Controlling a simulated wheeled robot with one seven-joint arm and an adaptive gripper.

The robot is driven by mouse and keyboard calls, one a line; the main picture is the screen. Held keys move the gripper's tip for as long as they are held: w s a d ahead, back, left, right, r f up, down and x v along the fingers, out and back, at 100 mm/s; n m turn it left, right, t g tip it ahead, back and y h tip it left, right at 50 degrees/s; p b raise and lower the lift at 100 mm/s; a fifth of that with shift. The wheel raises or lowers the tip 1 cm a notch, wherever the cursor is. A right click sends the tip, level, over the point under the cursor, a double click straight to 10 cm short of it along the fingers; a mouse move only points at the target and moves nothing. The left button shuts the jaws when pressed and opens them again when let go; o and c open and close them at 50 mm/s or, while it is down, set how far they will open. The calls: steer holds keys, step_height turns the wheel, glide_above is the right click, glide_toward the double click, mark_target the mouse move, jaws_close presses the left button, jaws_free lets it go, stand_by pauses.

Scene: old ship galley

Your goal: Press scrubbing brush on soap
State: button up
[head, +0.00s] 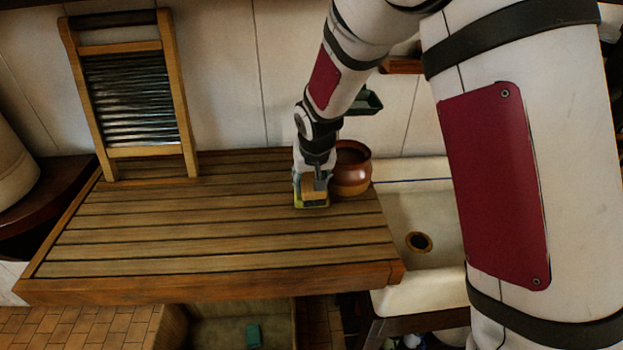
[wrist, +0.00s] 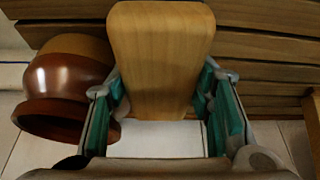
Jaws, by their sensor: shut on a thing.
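My gripper (head: 314,180) points down over the right part of the slatted wooden board (head: 170,255). It is shut on the scrubbing brush (head: 313,190), whose pale wooden block (wrist: 160,55) sits between the teal finger pads in the wrist view. A yellow-green strip shows low at the brush, close to the board. I cannot tell whether it is bristles or soap. No soap can be made out clearly, and the brush's underside is hidden.
A brown pot (head: 351,170) stands close to the right of my gripper; it also shows in the wrist view (wrist: 66,85). A white sink (head: 425,275) lies right of the board. A washboard (head: 135,100) leans at the back left. The board's left and front are clear.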

mark_target(312, 176)
steer(key=shift+f, duration=0.6)
stand_by(1.5)
steer(key=shift+r+p, duration=0.7)
steer(key=shift+r, duration=2.9)
